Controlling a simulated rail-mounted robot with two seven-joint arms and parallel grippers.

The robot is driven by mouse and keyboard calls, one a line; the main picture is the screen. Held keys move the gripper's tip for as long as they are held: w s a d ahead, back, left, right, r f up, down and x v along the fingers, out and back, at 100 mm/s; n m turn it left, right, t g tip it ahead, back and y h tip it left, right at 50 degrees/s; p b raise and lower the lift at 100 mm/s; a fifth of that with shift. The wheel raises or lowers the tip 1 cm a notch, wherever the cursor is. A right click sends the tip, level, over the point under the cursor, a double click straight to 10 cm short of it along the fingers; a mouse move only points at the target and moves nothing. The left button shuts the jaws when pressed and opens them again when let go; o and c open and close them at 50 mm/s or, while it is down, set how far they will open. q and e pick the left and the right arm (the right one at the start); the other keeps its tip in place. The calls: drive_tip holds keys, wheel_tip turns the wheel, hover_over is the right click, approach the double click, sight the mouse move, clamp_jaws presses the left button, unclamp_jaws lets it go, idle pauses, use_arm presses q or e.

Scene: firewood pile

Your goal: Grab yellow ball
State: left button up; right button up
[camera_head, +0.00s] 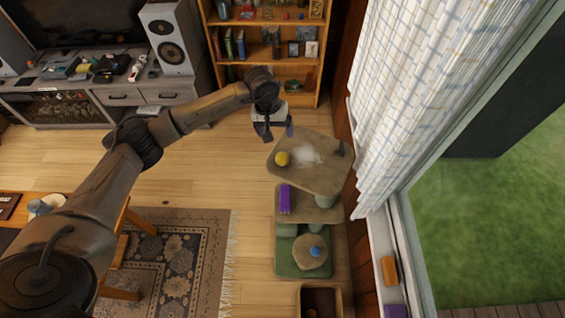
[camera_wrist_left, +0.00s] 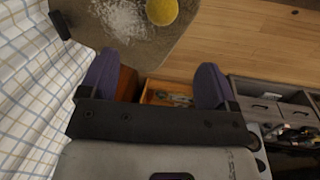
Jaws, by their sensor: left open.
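The yellow ball (camera_head: 282,159) lies on the tan top platform (camera_head: 325,180) of a tiered stand, left of a patch of white powder (camera_head: 306,154). The ball also shows at the top of the left wrist view (camera_wrist_left: 162,11), near the platform's edge, with the white powder beside it. My left gripper (camera_head: 277,132) is over the far edge of the platform, just beyond the ball. Its two purple fingers (camera_wrist_left: 155,88) are wide apart with nothing between them, and the ball is outside them. My right gripper is not in view.
A wooden bookshelf (camera_head: 266,62) stands behind. A curtain (camera_head: 405,90) and window are close on the right. The wood floor (camera_head: 225,170) to the left is clear.

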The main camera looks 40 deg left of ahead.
sight(282, 154)
use_arm(q)
drive_tip(key=f, duration=0.8)
drive_tip(key=shift+w+d, duration=0.3)
drive_tip(key=f, duration=0.1)
drive_tip(key=d+f, duration=0.1)
drive_tip(key=f, duration=0.2)
drive_tip(key=shift+w+d+f, duration=0.15)
drive_tip(key=shift+d+f, duration=0.1)
drive_tip(key=shift+f, duration=0.4)
drive_tip(key=shift+c, duration=0.3)
drive_tip(key=c, duration=0.9)
drive_tip(key=shift+c, duration=0.2)
drive_tip(key=shift+r, duration=0.15)
